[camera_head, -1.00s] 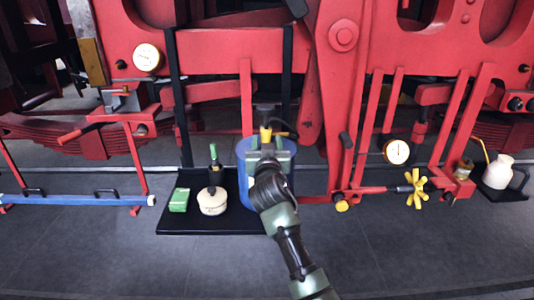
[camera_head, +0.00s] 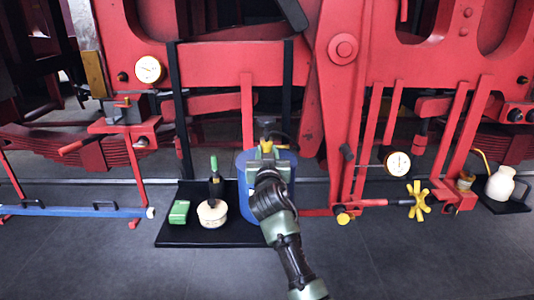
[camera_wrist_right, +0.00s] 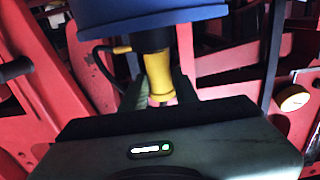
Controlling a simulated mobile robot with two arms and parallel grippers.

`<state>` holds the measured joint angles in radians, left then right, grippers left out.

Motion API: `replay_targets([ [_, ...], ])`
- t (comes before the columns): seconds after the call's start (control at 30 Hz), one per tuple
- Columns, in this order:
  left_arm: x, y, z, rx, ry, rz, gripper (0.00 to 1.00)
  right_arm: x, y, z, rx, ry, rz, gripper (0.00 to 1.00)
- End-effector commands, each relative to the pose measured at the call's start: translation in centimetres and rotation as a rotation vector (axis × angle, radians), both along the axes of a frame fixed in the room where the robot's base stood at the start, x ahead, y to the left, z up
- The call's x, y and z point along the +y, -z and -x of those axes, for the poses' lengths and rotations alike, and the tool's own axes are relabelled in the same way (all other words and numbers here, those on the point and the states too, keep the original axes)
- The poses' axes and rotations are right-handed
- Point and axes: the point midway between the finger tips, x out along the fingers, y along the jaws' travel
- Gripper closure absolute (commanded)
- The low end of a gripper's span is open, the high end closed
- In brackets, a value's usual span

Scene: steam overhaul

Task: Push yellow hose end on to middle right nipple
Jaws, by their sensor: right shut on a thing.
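My right gripper (camera_head: 267,158) is in the middle of the head view, in front of the blue drum (camera_head: 244,200). It is shut on a yellow hose end (camera_head: 266,146). In the right wrist view, the yellow hose end (camera_wrist_right: 158,75) stands between the two fingers (camera_wrist_right: 160,92), below a dark fitting (camera_wrist_right: 152,40) and a blue body (camera_wrist_right: 150,14). A thin black hose with a small yellow tip (camera_wrist_right: 122,50) joins at the dark fitting. I cannot tell which part is the middle right nipple, or whether the hose end touches one. My left gripper is out of view.
A black tray (camera_head: 210,238) holds a green box (camera_head: 179,212), a dark bottle (camera_head: 215,187) and a cream pot (camera_head: 212,213). Red engine frames stand close behind the gripper. A gauge (camera_head: 398,163) and a yellow handwheel (camera_head: 418,200) are at the right. The front floor is clear.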

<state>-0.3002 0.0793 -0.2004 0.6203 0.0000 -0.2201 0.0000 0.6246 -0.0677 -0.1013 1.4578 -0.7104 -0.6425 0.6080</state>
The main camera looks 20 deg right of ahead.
Motion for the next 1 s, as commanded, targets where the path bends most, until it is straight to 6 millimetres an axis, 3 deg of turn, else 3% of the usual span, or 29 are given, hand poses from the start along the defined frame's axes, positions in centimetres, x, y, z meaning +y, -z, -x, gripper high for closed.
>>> replay_targets([
  [1.0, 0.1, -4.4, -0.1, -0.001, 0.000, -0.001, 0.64, 0.0, -6.1, 0.0, 0.000, 0.000, -0.001, 1.00],
])
